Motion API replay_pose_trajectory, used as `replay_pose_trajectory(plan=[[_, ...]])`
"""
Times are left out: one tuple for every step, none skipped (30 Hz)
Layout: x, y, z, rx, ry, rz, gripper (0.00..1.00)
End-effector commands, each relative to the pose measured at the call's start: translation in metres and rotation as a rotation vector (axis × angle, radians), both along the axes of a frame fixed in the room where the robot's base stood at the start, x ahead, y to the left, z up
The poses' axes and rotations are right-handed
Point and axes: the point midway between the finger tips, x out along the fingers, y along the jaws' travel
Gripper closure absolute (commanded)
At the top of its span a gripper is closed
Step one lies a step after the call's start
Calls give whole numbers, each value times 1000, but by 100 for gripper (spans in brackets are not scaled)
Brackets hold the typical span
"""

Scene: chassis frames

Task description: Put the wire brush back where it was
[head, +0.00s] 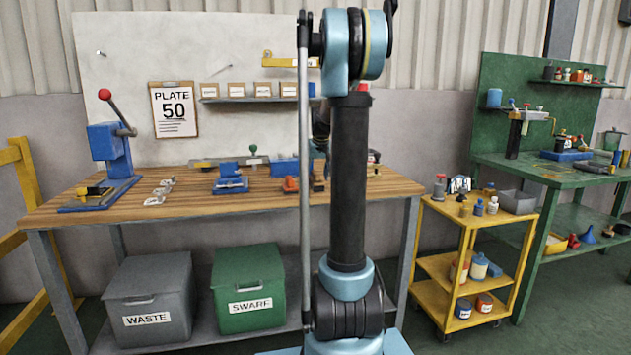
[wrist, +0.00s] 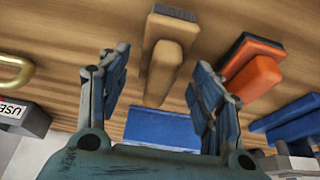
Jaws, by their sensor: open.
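A wooden-handled brush (wrist: 165,65) with a grey bristle strip lies on the wooden bench top; it shows beside my arm in the head view (head: 319,176). An orange brush (wrist: 254,76) with a dark bristle strip lies next to it, also in the head view (head: 290,185). I cannot tell for sure which is the wire brush. My gripper (wrist: 161,68) is open and empty. In the wrist view its fingers stand either side of the wooden brush, without visible contact. In the head view my arm mostly hides the gripper.
The bench (head: 230,200) also holds a blue press (head: 108,150), small metal parts (head: 160,190) and a blue vise-like fixture (head: 230,180). A blue block (wrist: 160,128) lies close to the wooden brush. A yellow cart (head: 470,235) stands right of the bench.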

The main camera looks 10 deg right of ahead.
Motion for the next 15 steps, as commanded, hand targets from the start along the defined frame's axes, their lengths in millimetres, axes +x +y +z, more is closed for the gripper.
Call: replay_pose_trajectory(plan=[[-4, 0, 9, 0, 0, 0, 40], [-7, 0, 15, 0, 0, 0, 40], [-10, 0, 22, 0, 0, 0, 40], [-12, 0, 28, 0, 0, 0, 40], [-14, 0, 33, 0, 0, 0, 40], [-17, 0, 41, 0, 0, 0, 40], [-19, 0, 46, 0, 0, 0, 40], [-22, 0, 51, 0, 0, 0, 40], [-24, 0, 58, 0, 0, 0, 40], [-26, 0, 62, 0, 0, 0, 40], [-28, 0, 66, 0, 0, 0, 40], [-30, 0, 72, 0, 0, 0, 40], [-31, 0, 75, 0, 0, 0, 40], [-33, 0, 78, 0, 0, 0, 40], [-34, 0, 82, 0, 0, 0, 40]])
